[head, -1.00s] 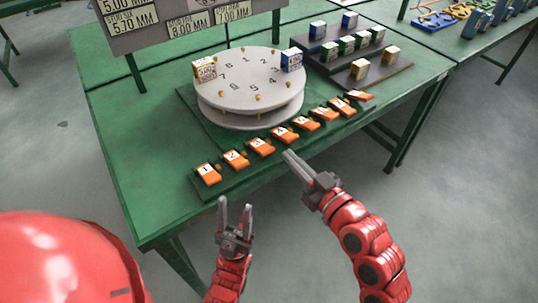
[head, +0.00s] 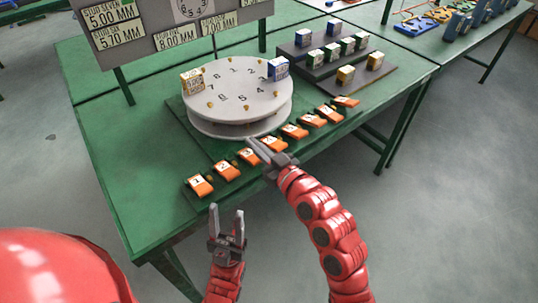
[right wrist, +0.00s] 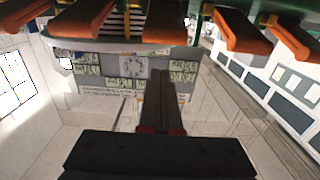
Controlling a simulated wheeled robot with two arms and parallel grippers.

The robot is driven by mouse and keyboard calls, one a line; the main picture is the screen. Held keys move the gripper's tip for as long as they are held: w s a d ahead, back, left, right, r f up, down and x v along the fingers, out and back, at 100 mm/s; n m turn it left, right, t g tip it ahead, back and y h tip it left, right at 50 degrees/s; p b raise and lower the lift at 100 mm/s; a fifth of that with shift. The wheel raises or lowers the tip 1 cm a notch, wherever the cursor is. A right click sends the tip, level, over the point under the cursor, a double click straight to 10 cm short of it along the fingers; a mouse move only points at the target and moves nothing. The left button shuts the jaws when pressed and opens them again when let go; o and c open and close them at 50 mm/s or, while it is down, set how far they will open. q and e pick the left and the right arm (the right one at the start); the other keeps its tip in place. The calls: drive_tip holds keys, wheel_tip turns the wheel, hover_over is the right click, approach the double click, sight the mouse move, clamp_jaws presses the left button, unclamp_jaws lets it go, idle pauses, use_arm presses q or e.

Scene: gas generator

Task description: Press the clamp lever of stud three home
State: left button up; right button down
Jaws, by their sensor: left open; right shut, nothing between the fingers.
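Several orange clamp levers with white number tags stand in a slanting row along the table's front edge. The lever of stud three (head: 248,157) is third from the left, beside lever two (head: 227,170) and lever four (head: 273,144). My right gripper (head: 252,142) is shut and empty, its tips in front of the gap between levers three and four. Contact cannot be told. My left gripper (head: 227,211) is open and empty, low in front of the table.
A round grey numbered turntable (head: 238,100) stands behind the levers, with a yellow box (head: 192,81) and a blue box (head: 278,68) on it. A dark stepped rack (head: 345,65) with small boxes is at the right. A sign board (head: 160,25) stands behind.

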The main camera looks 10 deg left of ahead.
sight(255, 160)
drive_tip(key=f, duration=0.2)
drive_tip(key=d+f, duration=0.1)
drive_tip(key=shift+s+f, duration=0.3)
drive_tip(key=shift+s, duration=0.1)
drive_tip(key=shift+f, duration=0.1)
drive_tip(key=shift+f+b, duration=0.15)
drive_tip(key=shift+b, duration=0.35)
drive_tip(key=f+t+y+b, duration=0.1)
drive_tip(key=b, duration=0.5)
drive_tip(key=f+y+b, duration=0.1)
drive_tip(key=b, duration=0.6)
drive_tip(key=f+t+y+b, duration=0.1)
drive_tip(key=b, duration=0.6)
drive_tip(key=shift+s+d+f+t, duration=0.3)
drive_tip(key=shift+d, duration=0.1)
drive_tip(key=shift+r+y, duration=0.15)
drive_tip(key=shift+y, duration=0.15)
drive_tip(key=shift+r, duration=0.15)
